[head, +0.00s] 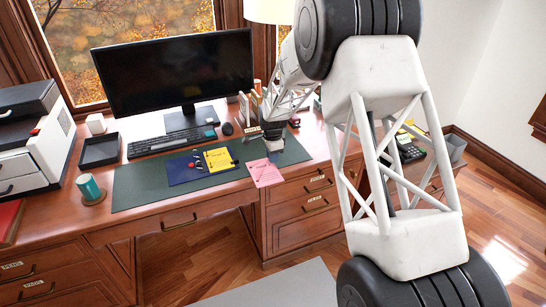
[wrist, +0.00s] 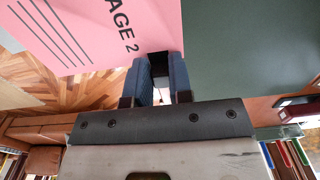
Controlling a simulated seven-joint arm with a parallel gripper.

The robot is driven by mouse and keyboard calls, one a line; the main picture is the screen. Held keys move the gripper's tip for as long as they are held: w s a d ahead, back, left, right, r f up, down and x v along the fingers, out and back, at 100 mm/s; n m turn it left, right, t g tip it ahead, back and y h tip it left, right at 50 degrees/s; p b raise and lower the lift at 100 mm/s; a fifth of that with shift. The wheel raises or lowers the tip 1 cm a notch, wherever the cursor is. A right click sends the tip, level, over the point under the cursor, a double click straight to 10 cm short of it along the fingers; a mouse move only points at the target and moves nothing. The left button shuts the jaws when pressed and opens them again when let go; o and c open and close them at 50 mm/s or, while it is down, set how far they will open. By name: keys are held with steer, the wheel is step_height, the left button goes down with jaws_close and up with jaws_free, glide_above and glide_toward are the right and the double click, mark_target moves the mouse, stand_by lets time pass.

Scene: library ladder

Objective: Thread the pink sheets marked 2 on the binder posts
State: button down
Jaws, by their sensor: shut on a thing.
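My gripper (head: 273,142) is over the right part of the green desk mat. It also shows in the wrist view (wrist: 160,70), its two blue-grey fingers pinching an edge of a pink sheet (wrist: 80,35). The sheet is printed "PAGE 2" with black lines. In the head view the pink sheet (head: 265,173) hangs out past the desk's front edge. A dark blue binder (head: 183,172) lies open on the mat, left of my gripper, with a yellow sheet (head: 219,159) at its right side. Small red and white spots show on the binder; its posts are too small to make out.
The green desk mat (head: 140,186) has bare room left of the binder. A monitor (head: 175,75), keyboard (head: 170,141), mouse (head: 227,129) and black tray (head: 100,150) stand behind. A teal cup (head: 90,188) is at left. Upright files (head: 248,107) stand behind my gripper.

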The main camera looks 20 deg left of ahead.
steer(key=w+a, duration=0.1)
steer(key=a, duration=0.3)
steer(key=w+a+r, duration=0.1)
steer(key=a, duration=0.4)
steer(key=w+a, duration=0.1)
steer(key=a, duration=0.3)
steer(key=shift+w+a+r, duration=0.15)
steer(key=shift+w+r, duration=0.15)
steer(key=a+r, duration=0.1)
steer(key=a, duration=0.9)
steer(key=shift+w+a+r, duration=0.3)
steer(key=shift+w+r, duration=0.05)
steer(key=shift+w, duration=0.05)
steer(key=shift+f, duration=0.45)
steer(key=shift+f, duration=0.7)
steer(key=shift+f, duration=0.7)
steer(key=shift+f, duration=0.7)
steer(key=shift+f, duration=0.6)
